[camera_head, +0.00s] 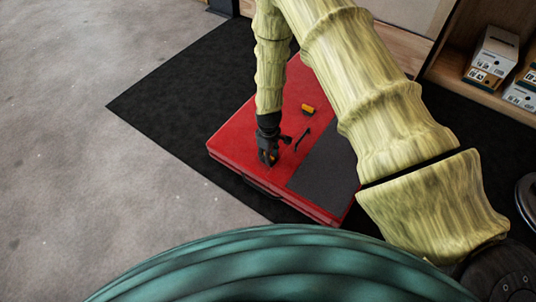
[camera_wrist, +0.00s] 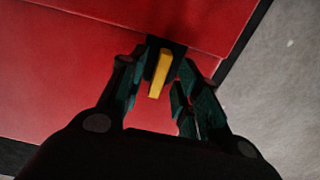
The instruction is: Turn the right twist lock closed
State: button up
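A red case (camera_head: 232,133) lies on a dark mat, with a dark grey panel (camera_head: 325,170) on its top. My gripper (camera_head: 268,157) points down at the case top near its front-left part. In the wrist view my gripper (camera_wrist: 163,75) is open, its two dark fingers spread on either side of a yellow twist lock lever (camera_wrist: 159,75) on a black base (camera_wrist: 174,47). A gap shows between the lever and each finger. A second yellow lock piece (camera_head: 308,109) sits farther back on the case. Which lock is the right one, I cannot tell.
Shelves with boxes (camera_head: 494,55) stand at the back right. A round dark metal object (camera_head: 526,200) is at the right edge. Bare grey floor (camera_head: 90,190) is free at left.

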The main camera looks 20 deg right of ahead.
jog(key=shift+c, duration=0.5)
grip_shut()
